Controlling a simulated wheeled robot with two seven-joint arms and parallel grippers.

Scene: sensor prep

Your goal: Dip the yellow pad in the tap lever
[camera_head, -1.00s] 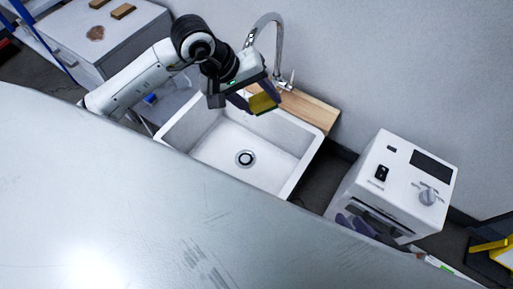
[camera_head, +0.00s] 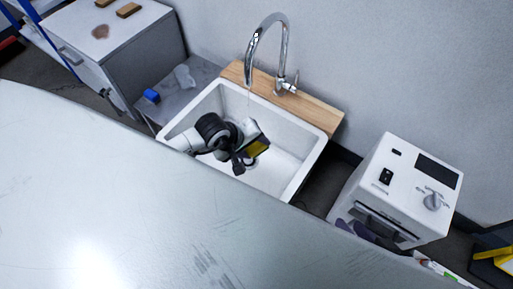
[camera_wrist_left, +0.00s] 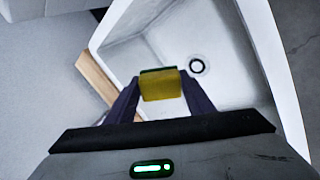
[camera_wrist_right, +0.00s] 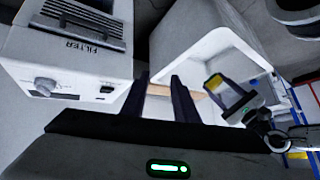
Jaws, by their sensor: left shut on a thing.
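The yellow pad (camera_head: 258,146), with a green layer on one side, is held in my left gripper (camera_head: 252,152) over the sink basin. In the left wrist view the pad (camera_wrist_left: 161,85) sits between the two fingertips, which are shut on it, with the basin behind. The chrome tap (camera_head: 262,40) stands behind the sink, its lever (camera_head: 294,82) on its right side, apart from the pad. A faint thin line hangs below the spout, perhaps water.
The white sink (camera_head: 307,168) has a wooden board (camera_head: 318,113) along its back. A white machine with a knob (camera_head: 420,170) stands to the right. A blue block (camera_head: 152,96) lies left of the sink. A large pale surface (camera_head: 110,200) fills the foreground.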

